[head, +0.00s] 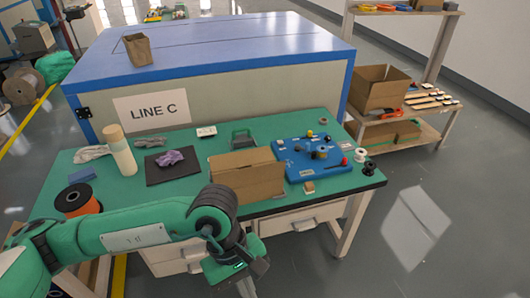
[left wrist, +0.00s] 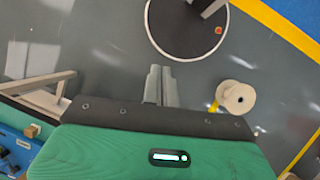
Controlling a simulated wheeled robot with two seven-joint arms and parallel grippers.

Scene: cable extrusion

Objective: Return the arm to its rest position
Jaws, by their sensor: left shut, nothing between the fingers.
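My left arm comes in from the left in the head view and reaches across the front of the green table (head: 110,195). My left gripper (head: 247,288) hangs in front of the table's front edge, low in the picture, and its tips are partly cut off. In the left wrist view its two grey fingers (left wrist: 161,86) are together with nothing between them, over the grey floor. The gripper touches nothing that I can see. My right arm and right gripper are in neither view.
A pale spool (left wrist: 236,96) is on the floor. The floor at right (head: 440,250) is clear.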

